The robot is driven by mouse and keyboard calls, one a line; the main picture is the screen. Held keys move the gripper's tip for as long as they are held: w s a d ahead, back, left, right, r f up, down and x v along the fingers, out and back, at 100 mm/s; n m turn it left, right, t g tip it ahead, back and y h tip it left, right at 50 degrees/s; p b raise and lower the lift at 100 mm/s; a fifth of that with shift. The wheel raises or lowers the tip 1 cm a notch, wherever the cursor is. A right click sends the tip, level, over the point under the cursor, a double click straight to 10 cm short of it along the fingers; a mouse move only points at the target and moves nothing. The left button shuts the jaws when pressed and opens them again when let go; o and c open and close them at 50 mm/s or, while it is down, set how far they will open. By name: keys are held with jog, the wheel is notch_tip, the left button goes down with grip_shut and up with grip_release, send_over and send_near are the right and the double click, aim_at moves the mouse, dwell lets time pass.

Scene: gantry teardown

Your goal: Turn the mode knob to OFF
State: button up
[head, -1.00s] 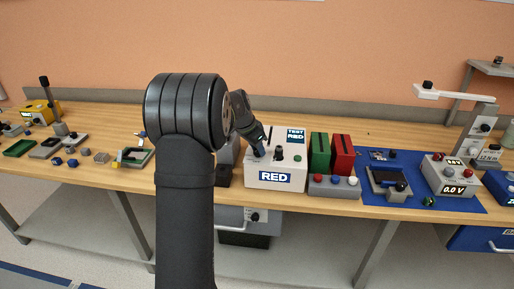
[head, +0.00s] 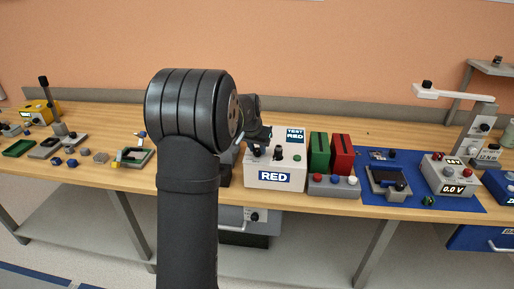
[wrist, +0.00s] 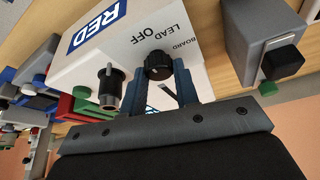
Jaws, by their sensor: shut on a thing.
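The mode knob (wrist: 158,65) is a round black knob on the top of a white box (head: 247,178) with a blue RED label. In the wrist view the words LEAD, OFF and BOARD are printed around it. My gripper (wrist: 158,78) is shut on the knob, with a blue finger on each side. The knob's pointer mark is not clear, so I cannot tell its setting. In the head view my gripper (head: 262,138) is over the left part of the box, partly hidden by my own arm.
A black post (wrist: 110,86) stands on the box close beside the knob. A grey block with a black part (wrist: 262,45) stands on the box's other side. Green (head: 319,152) and red (head: 342,154) blocks stand right of the box in the head view.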

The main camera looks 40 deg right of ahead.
jog(key=o, duration=1)
jog(key=v, duration=1.7)
jog(key=shift+r, duration=0.3)
jog(key=x, duration=1.7)
jog(key=shift+f, duration=0.3)
